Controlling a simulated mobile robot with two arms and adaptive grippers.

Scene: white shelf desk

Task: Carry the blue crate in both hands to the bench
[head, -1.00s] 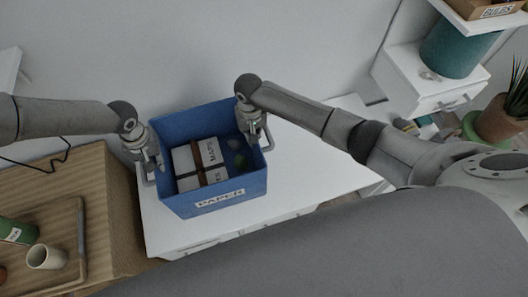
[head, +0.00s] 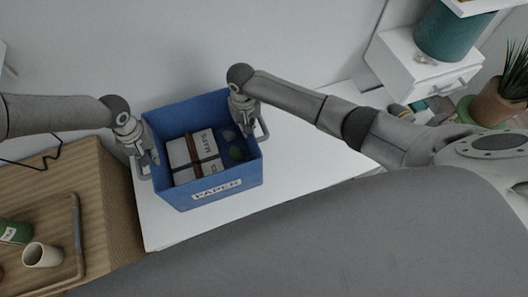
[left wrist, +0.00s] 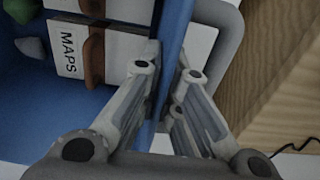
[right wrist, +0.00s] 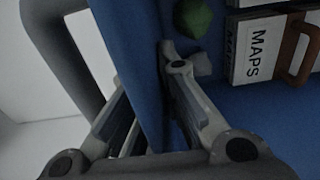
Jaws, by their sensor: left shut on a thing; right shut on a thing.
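The blue crate (head: 180,202) has a "PAPER" label on its front wall and a grey handle on each side. It holds white boxes marked "MAPS" (head: 192,152) with a brown strap and a small green thing (head: 236,153). My left gripper (head: 147,158) is shut on the crate's left wall; its fingers straddle that wall in the left wrist view (left wrist: 165,95). My right gripper (head: 247,128) is shut on the right wall, with fingers either side of it in the right wrist view (right wrist: 150,95). I cannot tell whether the crate touches the white desk below.
The white desk top (head: 310,165) is clear to the right of the crate. A wooden surface (head: 100,185) at left bears a tray with a cup (head: 42,255) and a green can (head: 14,231). A white drawer unit (head: 425,75) and a potted plant (head: 500,100) stand at right.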

